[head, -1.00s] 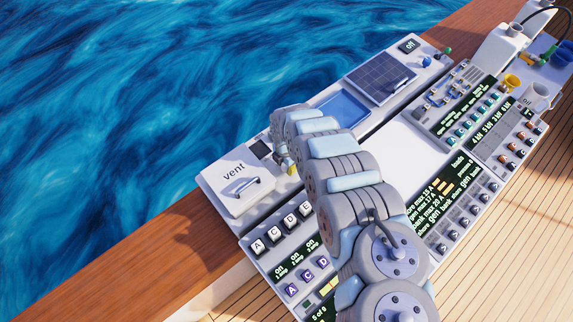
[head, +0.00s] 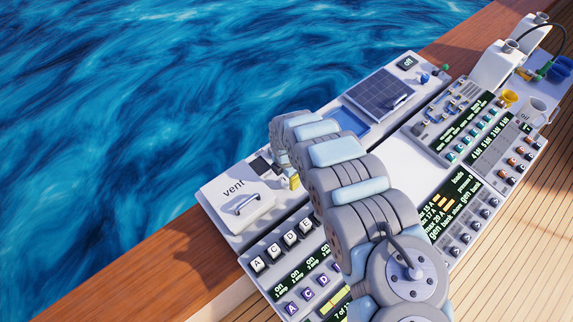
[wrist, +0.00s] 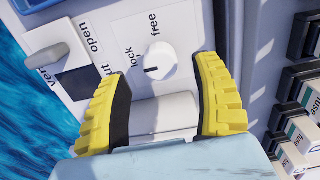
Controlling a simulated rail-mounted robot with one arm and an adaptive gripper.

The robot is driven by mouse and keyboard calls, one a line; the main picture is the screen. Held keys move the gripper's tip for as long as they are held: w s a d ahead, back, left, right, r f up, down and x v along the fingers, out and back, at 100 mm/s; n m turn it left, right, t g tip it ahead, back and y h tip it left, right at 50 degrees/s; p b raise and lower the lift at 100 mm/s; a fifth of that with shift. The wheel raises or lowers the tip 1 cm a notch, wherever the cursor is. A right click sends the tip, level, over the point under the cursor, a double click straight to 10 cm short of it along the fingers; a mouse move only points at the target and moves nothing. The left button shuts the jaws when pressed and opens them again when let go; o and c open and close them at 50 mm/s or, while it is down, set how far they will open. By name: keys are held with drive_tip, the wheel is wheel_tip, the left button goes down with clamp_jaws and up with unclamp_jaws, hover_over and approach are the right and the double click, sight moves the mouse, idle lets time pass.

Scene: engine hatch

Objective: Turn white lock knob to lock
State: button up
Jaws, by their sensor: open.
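The white lock knob (wrist: 160,61) is round and sits on a white panel in the wrist view. A short dark mark on its face points left, on the side of the printed word "lock"; "free" is printed above it. My gripper (wrist: 165,75) is open, its yellow, black-padded fingers on either side of the knob's lower part. I cannot tell whether they touch it. In the head view my gripper (head: 288,178) is partly hidden by my arm, to the right of the vent hatch, and the knob is not visible.
The vent hatch (head: 225,205) with its handle is left of my gripper. A dark switch slot (wrist: 78,82) marked "open" is near the left finger. Button rows (head: 285,247) are in front, a solar panel (head: 380,88) behind right. Fuse blocks (wrist: 305,130) are at the wrist view's right.

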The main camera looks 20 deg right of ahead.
sight(287, 181)
wheel_tip(287, 181, up, 8)
drive_tip(key=shift+r, duration=0.15)
idle(0.4)
idle(0.5)
